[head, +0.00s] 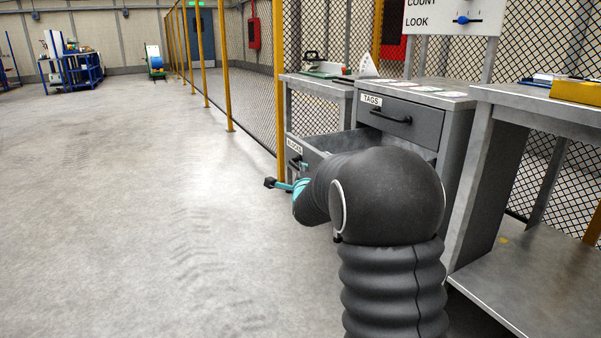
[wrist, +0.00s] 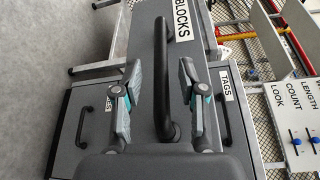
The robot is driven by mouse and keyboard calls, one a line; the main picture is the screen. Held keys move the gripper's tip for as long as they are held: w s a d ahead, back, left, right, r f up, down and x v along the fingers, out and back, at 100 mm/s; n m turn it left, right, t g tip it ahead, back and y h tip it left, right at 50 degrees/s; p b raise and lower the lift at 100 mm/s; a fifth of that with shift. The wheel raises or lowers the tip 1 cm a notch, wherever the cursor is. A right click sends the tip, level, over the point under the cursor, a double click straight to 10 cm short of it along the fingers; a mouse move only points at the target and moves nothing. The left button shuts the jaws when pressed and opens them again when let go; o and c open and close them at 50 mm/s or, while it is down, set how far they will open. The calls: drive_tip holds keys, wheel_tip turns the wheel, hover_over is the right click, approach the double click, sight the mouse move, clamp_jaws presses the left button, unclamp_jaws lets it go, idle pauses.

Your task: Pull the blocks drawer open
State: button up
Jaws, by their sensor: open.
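The blocks drawer (head: 294,152) is in the grey cabinet under the TAGS drawer. In the head view it stands out from the cabinet, and part of its inside shows behind its labelled front. The front (wrist: 182,62) and its black bar handle (wrist: 161,90) fill the middle of the wrist view. My gripper (wrist: 160,64) is open, with one finger on each side of the handle and visible gaps between. In the head view my gripper (head: 286,184) is at the drawer front, partly hidden by my arm.
The TAGS drawer (head: 401,119) is shut. Another drawer handle (wrist: 82,124) shows in the wrist view. A grey workbench (head: 500,101) stands close on the right. A mesh fence (head: 250,90) runs behind the cabinet. The floor (head: 140,200) to the left is clear.

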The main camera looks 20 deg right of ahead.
drive_tip(key=v, duration=0.9)
drive_tip(key=s+a+f+n+g+y, duration=0.2)
drive_tip(key=s+f+n+g, duration=0.25)
drive_tip(key=f+n, duration=0.45)
drive_tip(key=s+a+f+n+g+y+p, duration=0.25)
drive_tip(key=s+n+g, duration=0.2)
drive_tip(key=s, duration=0.45)
drive_tip(key=s+a+r+n+g+p, duration=0.2)
drive_tip(key=s+r+n, duration=0.15)
drive_tip(key=s, duration=0.55)
drive_tip(key=s+a+r+n+g+p, duration=0.1)
drive_tip(key=s+a+r+n+g, duration=0.3)
drive_tip(key=s, duration=0.6)
drive_tip(key=s+r+n+t+p, duration=0.1)
drive_tip(key=s+r+t+p, duration=0.3)
drive_tip(key=s+r, duration=0.2)
wheel_tip(320, 180, up, 2)
drive_tip(key=shift+s+d+n, duration=0.15)
drive_tip(key=shift+d+n, duration=0.1)
drive_tip(key=shift+n, duration=0.15)
